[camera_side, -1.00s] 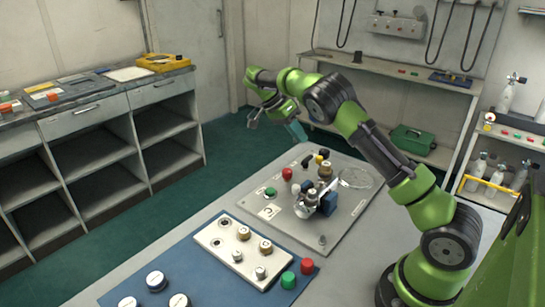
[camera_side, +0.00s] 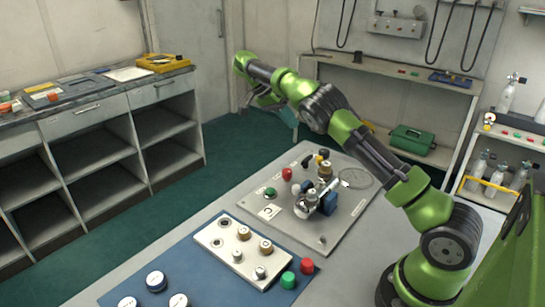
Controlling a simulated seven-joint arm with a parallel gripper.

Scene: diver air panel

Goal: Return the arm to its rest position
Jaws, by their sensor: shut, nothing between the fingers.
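My gripper (camera_side: 252,104) hangs in the air at the end of my green and black arm, beyond the far left edge of the grey panel. It is small in the picture and looks shut, with nothing seen in it. The grey panel (camera_side: 290,232) lies on the table and carries a red knob (camera_side: 287,174), a green knob (camera_side: 270,192), a yellow-and-black part (camera_side: 322,154) and a metal fitting with a blue block (camera_side: 328,202). My gripper touches none of these.
A cream block (camera_side: 226,244) with several knobs sits on a blue mat (camera_side: 195,262). Green (camera_side: 288,280) and red (camera_side: 307,266) caps stand beside it. Shelves (camera_side: 75,150) stand at left, cylinders (camera_side: 496,178) at right. The air around my gripper looks clear.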

